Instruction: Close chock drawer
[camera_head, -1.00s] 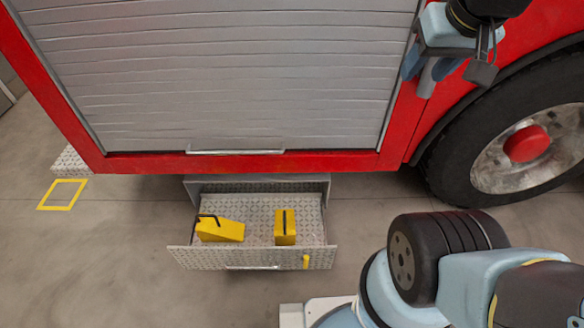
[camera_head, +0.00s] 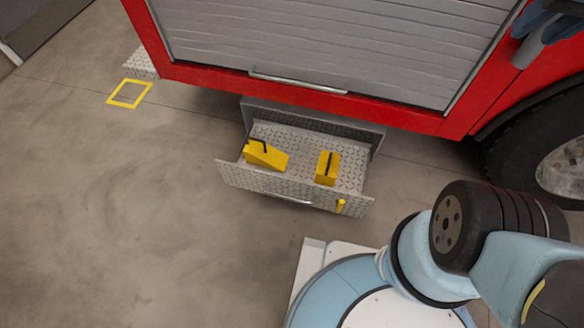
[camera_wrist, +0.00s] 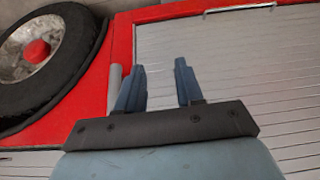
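The chock drawer (camera_head: 235,176) stands pulled out below the red truck body in the head view. It is grey tread plate with a bar handle (camera_head: 287,199) and a small yellow latch (camera_head: 340,206) on its front. Two yellow chocks lie inside, a wedge on the left (camera_head: 266,156) and another on the right (camera_head: 327,168). My gripper (camera_wrist: 160,85) shows in the wrist view, its two blue fingers apart with nothing between them, in front of the truck's side. In the head view only part of it shows at the top right (camera_head: 545,22), well above and right of the drawer.
A grey roller shutter (camera_head: 320,45) with a bar handle is above the drawer. A large wheel (camera_head: 560,165) stands at the right. A yellow square (camera_head: 129,93) marks the floor at the left. The floor left and in front of the drawer is clear.

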